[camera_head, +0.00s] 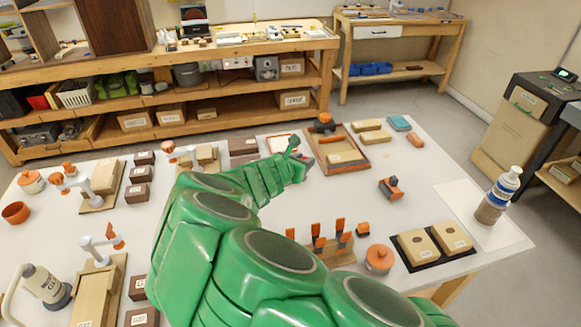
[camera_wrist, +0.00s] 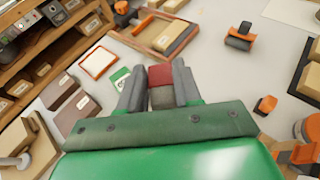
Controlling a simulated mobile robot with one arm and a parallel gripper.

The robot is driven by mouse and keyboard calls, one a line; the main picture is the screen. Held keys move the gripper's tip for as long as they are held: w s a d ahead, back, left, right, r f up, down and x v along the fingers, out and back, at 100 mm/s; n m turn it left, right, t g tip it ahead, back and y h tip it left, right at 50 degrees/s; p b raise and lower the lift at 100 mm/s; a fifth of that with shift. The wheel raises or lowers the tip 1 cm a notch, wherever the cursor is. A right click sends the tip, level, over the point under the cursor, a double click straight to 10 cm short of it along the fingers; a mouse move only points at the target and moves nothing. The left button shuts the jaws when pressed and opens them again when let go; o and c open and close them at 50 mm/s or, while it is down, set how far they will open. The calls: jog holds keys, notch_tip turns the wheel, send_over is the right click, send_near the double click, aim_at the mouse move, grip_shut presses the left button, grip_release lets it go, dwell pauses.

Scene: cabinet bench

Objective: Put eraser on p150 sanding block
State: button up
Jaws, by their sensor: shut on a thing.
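My gripper (camera_head: 300,160) reaches over the middle of the table, just left of a wooden tray. In the wrist view my gripper (camera_wrist: 160,88) is shut on a small red and grey block, which looks like the eraser (camera_wrist: 160,76). In the head view the held block is too small to make out. I cannot read which block is P150. Candidates are dark brown labelled blocks (camera_head: 243,146) left of my gripper, also in the wrist view (camera_wrist: 75,113), and tan labelled blocks (camera_head: 418,245) on a black mat at the front right.
The wooden tray (camera_head: 360,163) holds a tan block (camera_head: 345,157) and an orange-and-black tool. An orange-edged white tray (camera_wrist: 99,62) lies nearby. A small orange-handled tool (camera_head: 390,188) and a bottle (camera_head: 497,195) stand right. Orange-handled tools in a rack (camera_head: 325,248) stand in front.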

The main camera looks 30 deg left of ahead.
jog(key=shift+s+a, duration=0.15)
jog(key=shift+a, duration=0.1)
jog(key=shift+a+f, duration=0.1)
jog(key=shift+a, duration=0.15)
jog(key=shift+w+a+f, duration=1.4)
jog(key=shift+w+f, duration=0.2)
jog(key=shift+w, duration=0.1)
jog(key=shift+w+a+f, duration=1.45)
jog(key=shift+w+f, duration=0.15)
jog(key=shift+w, duration=0.15)
jog(key=shift+w+a+f, duration=1.4)
jog(key=shift+w+f, duration=0.2)
jog(key=shift+w, duration=0.1)
jog(key=shift+w+f, duration=0.1)
jog(key=shift+f, duration=1.45)
jog(key=shift+f, duration=0.15)
jog(key=o, duration=1)
